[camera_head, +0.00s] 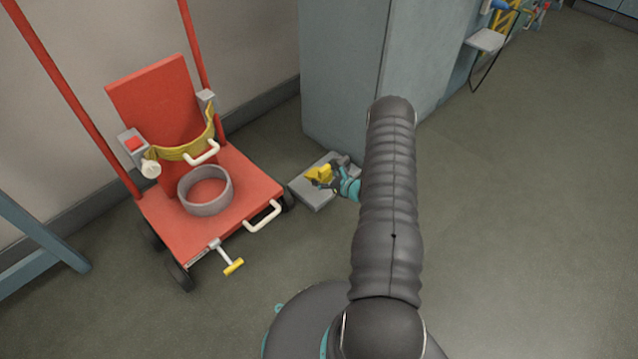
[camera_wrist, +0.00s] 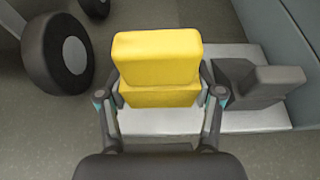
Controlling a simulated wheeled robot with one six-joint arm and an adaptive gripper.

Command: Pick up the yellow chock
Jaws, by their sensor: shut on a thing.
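The yellow chock (camera_wrist: 158,58) is a stepped block between the two fingers of my gripper (camera_wrist: 162,98) in the wrist view. The fingers touch its left and right sides. In the head view the yellow chock (camera_head: 319,174) shows at the tip of my gripper (camera_head: 332,180), over a light grey slab (camera_head: 309,194) on the floor. I cannot tell whether the chock rests on the slab or hangs just above it. My arm hides part of the gripper and slab in the head view.
A dark grey chock (camera_wrist: 262,84) sits on the slab to the right. A red trolley (camera_head: 240,178) with black wheels, a grey ring (camera_head: 187,199) and a yellow strap (camera_head: 186,151) stands at the left. A grey-blue cabinet (camera_head: 338,75) rises behind the slab. The floor at right is clear.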

